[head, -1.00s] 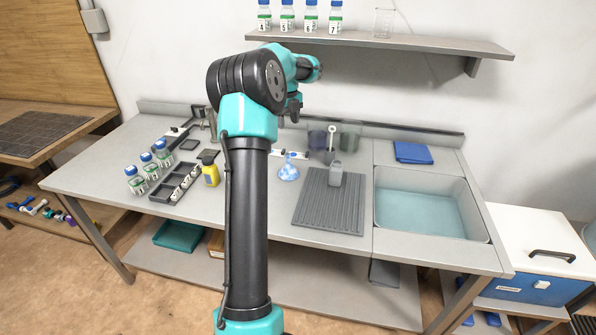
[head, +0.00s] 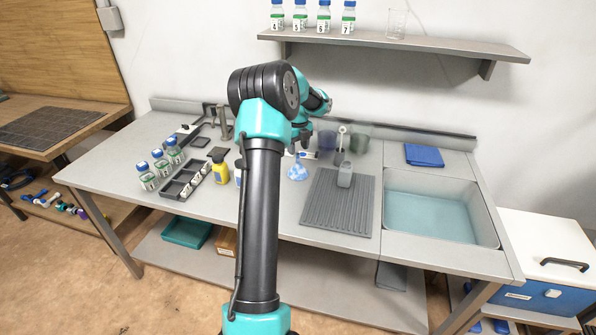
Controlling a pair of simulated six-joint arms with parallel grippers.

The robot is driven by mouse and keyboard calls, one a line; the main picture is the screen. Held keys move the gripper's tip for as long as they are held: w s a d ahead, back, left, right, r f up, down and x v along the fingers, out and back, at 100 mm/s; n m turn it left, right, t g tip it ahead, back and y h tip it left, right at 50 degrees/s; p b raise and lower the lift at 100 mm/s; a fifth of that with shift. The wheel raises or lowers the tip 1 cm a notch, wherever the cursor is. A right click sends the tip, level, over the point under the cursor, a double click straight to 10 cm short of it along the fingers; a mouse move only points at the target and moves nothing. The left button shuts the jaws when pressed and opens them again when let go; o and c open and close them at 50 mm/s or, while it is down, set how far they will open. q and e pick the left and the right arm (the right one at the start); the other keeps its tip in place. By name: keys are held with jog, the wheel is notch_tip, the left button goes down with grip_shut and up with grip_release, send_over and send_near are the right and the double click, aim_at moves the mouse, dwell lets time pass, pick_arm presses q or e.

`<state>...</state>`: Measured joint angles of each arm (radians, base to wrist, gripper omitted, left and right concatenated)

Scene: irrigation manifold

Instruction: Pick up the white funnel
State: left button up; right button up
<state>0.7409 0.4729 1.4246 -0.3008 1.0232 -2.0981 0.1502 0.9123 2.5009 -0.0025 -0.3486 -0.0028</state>
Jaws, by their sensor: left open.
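A small cone-shaped piece (head: 297,172), mottled pale blue and white, stands on the grey bench left of the ribbed drying mat. It has a funnel's shape with its narrow end up; no plain white funnel stands out elsewhere. My left gripper (head: 301,147) is just above and behind it in the picture, pointing down, open and empty. It looks apart from the cone, but the exact gap is hard to tell. My left arm crosses the middle of the view and hides part of the bench. My right gripper is not in view.
The ribbed mat (head: 335,205) holds a grey bottle-like item (head: 345,174). Dark translucent cups (head: 330,142) stand behind. A yellow bottle (head: 220,170), a grey tray (head: 177,187) and blue-capped bottles (head: 161,162) are at left. A sink (head: 435,212) is at right.

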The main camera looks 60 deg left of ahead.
aim_at(298, 154)
pick_arm(q)
jog(key=shift+f, duration=0.75)
jog(key=shift+w+a+f, duration=0.1)
jog(key=shift+a+f, duration=0.05)
jog(key=shift+f, duration=1.15)
jog(key=shift+w+a+f, duration=0.1)
jog(key=shift+f, duration=1.2)
jog(key=shift+c, duration=0.2)
grip_shut()
